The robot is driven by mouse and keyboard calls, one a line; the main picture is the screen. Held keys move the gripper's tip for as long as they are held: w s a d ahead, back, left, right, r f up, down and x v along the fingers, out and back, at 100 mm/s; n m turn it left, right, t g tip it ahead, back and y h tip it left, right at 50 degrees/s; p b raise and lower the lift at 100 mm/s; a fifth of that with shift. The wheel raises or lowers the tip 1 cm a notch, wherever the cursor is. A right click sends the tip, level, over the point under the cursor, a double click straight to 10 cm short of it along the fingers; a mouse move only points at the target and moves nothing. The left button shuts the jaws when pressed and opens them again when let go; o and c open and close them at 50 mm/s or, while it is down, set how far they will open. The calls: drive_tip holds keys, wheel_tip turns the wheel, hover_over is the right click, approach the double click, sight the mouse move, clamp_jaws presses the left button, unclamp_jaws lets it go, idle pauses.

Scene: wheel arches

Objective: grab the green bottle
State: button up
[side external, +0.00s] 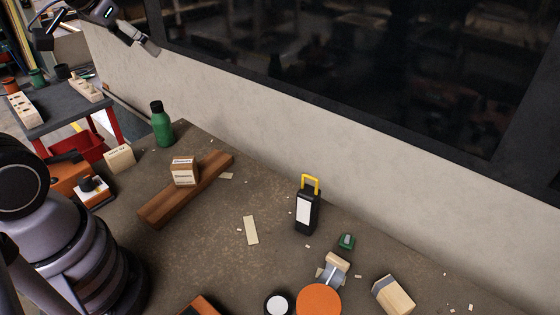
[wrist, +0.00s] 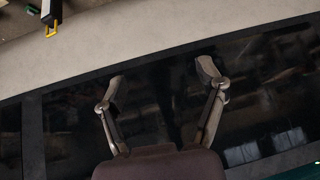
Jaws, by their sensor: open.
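The green bottle (side external: 162,128) has a black cap. It stands upright near the far left end of the brown worktop, close to the pale wall, in the side external view. I cannot make it out in the wrist view. My gripper (side external: 98,42) is at the top left of the side external view, partly cut off by the frame edge, high above the bottle and apart from it. In the wrist view my gripper (wrist: 161,76) has its two fingers spread wide with nothing between them; the dark window panel lies behind them.
A wooden plank (side external: 190,190) with a small box (side external: 184,171) on it lies in front of the bottle. A small carton (side external: 119,158) stands to its left. A black lamp with yellow handle (side external: 306,212) stands further right. The wall (side external: 250,120) runs behind the worktop.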

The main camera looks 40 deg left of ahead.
drive_tip(key=w+a+f+t+y, duration=0.1)
drive_tip(key=w+a+f, duration=0.2)
drive_tip(key=w+a, duration=0.5)
drive_tip(key=n+t+y, duration=0.2)
drive_tip(key=t+y, duration=0.1)
drive_tip(key=t, duration=0.2)
hover_over(153, 108)
drive_tip(key=w+d, duration=0.3)
drive_tip(key=d, duration=0.3)
wheel_tip(153, 108, down, 17)
drive_tip(key=s+a+f, duration=0.1)
drive_tip(key=s+f, duration=0.1)
drive_tip(key=s+a+f+n+t+y, duration=0.1)
drive_tip(key=s+f, duration=0.1)
drive_tip(key=f, duration=0.1)
drive_tip(key=s+a+f+n+t+y, duration=0.1)
drive_tip(key=s+f, duration=0.2)
drive_tip(key=shift+a+f, duration=0.1)
drive_tip(key=shift+f, duration=0.15)
drive_tip(key=shift+s+f+n+y, duration=0.2)
drive_tip(key=shift+s+n+y, duration=0.1)
drive_tip(key=shift+n+y, duration=0.1)
drive_tip(key=shift+w+a, duration=0.1)
drive_tip(key=shift+a, duration=0.1)
drive_tip(key=x, duration=0.7)
drive_tip(key=shift+r, duration=0.15)
clamp_jaws()
